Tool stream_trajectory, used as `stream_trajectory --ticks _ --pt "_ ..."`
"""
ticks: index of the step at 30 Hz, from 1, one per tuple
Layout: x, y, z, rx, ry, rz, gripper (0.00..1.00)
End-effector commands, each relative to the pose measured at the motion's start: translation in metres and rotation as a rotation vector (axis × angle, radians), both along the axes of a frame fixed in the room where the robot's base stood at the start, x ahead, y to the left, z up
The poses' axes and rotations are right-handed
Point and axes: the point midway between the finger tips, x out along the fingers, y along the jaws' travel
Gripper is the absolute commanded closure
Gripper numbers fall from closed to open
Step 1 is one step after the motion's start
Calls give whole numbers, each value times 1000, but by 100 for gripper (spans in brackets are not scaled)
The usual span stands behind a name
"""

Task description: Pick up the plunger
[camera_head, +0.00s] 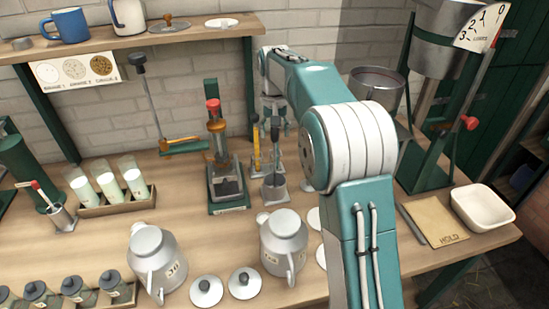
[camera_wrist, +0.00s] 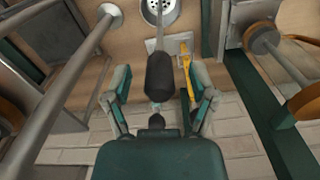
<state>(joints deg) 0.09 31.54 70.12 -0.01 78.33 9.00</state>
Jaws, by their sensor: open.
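A tool with a black cylindrical handle, seemingly the plunger (camera_wrist: 160,73), stands between my gripper's fingers in the wrist view. Its thin rod runs to a round metal piece with holes (camera_wrist: 160,12). My gripper (camera_head: 276,126) hangs over this tool. In the wrist view my gripper (camera_wrist: 159,78) is open, with a finger on each side of the handle and a visible gap. The handle's exact depth between the fingers is hard to judge.
A yellow tool (camera_wrist: 187,75) stands close to the right finger. A green-based press (camera_head: 214,150) stands left of my gripper. Metal jugs (camera_head: 285,240) and lids (camera_head: 245,283) stand in front. A churn frame (camera_head: 425,120) rises at right.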

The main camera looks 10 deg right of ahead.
Motion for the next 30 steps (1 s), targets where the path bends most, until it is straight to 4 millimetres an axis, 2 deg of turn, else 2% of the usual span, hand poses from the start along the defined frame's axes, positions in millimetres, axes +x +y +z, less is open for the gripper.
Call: stream_trajectory --ticks 3,10,11,12,14,15,16,26,30 --pt "0 1 -11 0 1 1 26" --pt "0 1 -13 0 0 1 26" --pt "0 1 -13 0 0 1 30" --pt "0 1 -13 0 0 1 48" --pt "0 1 -13 0 0 1 75" --pt "0 1 -13 0 0 1 93" --pt "0 1 -13 0 0 1 100" --pt "0 1 -13 0 1 1 100" --pt "1 1 -2 0 -3 1 100"
